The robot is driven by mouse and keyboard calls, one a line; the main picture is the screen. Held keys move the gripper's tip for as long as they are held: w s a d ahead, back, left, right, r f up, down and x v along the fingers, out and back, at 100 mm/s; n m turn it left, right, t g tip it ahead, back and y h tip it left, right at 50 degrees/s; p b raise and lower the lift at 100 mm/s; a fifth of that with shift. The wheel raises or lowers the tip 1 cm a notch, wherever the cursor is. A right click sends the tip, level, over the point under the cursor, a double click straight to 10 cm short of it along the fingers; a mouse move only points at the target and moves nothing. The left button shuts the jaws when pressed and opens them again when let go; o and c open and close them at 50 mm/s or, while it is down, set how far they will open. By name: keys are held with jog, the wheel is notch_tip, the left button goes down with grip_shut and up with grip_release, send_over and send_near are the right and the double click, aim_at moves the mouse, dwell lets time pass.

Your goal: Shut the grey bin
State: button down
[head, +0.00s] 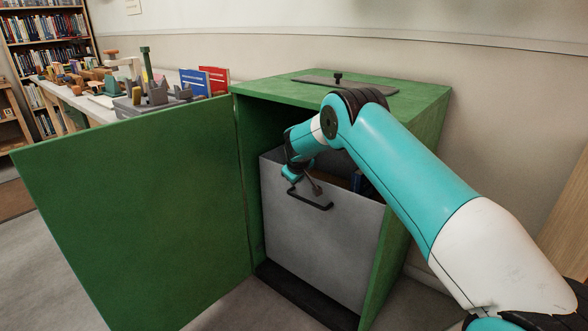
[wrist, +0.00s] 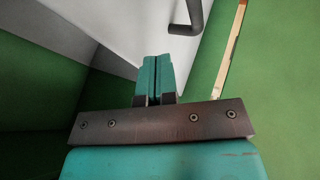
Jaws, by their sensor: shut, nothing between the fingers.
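The grey bin (head: 315,245) stands in the open green cabinet, its front at the cabinet's opening; how far it stands out is hard to tell. Its top is open, showing dark and blue items inside. A black bar handle (head: 310,200) is on the upper front. My gripper (head: 316,187) is at the bin's top front edge, close to the handle. In the wrist view the shut, empty fingers (wrist: 155,68) are beside the grey bin wall (wrist: 105,25), with the handle (wrist: 190,18) just beyond them. Contact cannot be told.
The green cabinet door (head: 140,220) is swung wide to the left. The cabinet top (head: 420,95) carries a dark plate with a knob. Behind the door, a long table (head: 85,105) holds books and small objects. Bookshelves (head: 45,55) stand at far left. Grey floor is open in front.

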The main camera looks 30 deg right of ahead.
jog(key=s+a+r+n+g+y+p, duration=0.1)
jog(key=s+a+r+y, duration=0.2)
jog(key=s+a+r, duration=0.8)
jog(key=s+a+r+g+y+p, duration=0.1)
jog(key=s+a+r+y, duration=0.1)
jog(key=s+a+r, duration=0.95)
jog(key=s+a+r+n+g+y, duration=0.1)
jog(key=s+g, duration=0.1)
jog(key=s, duration=1.3)
jog(key=s+a+r+n+g+y, duration=0.1)
jog(key=s+g+y, duration=0.15)
jog(key=s, duration=1.15)
notch_tip(320, 180, up, 20)
jog(key=p, duration=2)
jog(key=shift+s+r+h+p, duration=0.15)
jog(key=shift+r+h+p, duration=0.1)
jog(key=shift+h+p, duration=0.15)
jog(key=shift+a+n, duration=0.15)
jog(key=shift+n, duration=0.15)
